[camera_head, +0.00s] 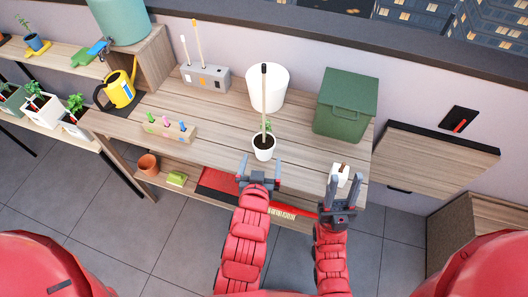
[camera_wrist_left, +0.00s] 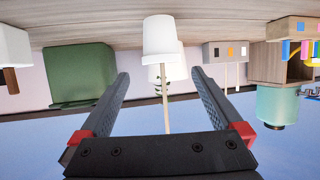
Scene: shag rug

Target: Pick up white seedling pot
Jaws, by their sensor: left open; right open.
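The white seedling pot (camera_head: 263,148) stands upright on the wooden table, with a small green seedling and a tall wooden stick in it. My left gripper (camera_head: 259,173) is open just in front of it, at the table's front edge. In the left wrist view, which is upside down, the pot (camera_wrist_left: 160,36) appears beyond and between the open fingers (camera_wrist_left: 161,76), apart from them. My right gripper (camera_head: 345,186) is open and empty at the front right edge, near a small white container (camera_head: 340,172) with a brown part, which it partly hides.
A large white pot (camera_head: 267,88) stands behind the seedling pot. A green bin (camera_head: 345,105) is at back right. A wooden holder with colored pegs (camera_head: 168,130), a yellow watering can (camera_head: 119,90) and a grey tool block (camera_head: 206,78) are to the left.

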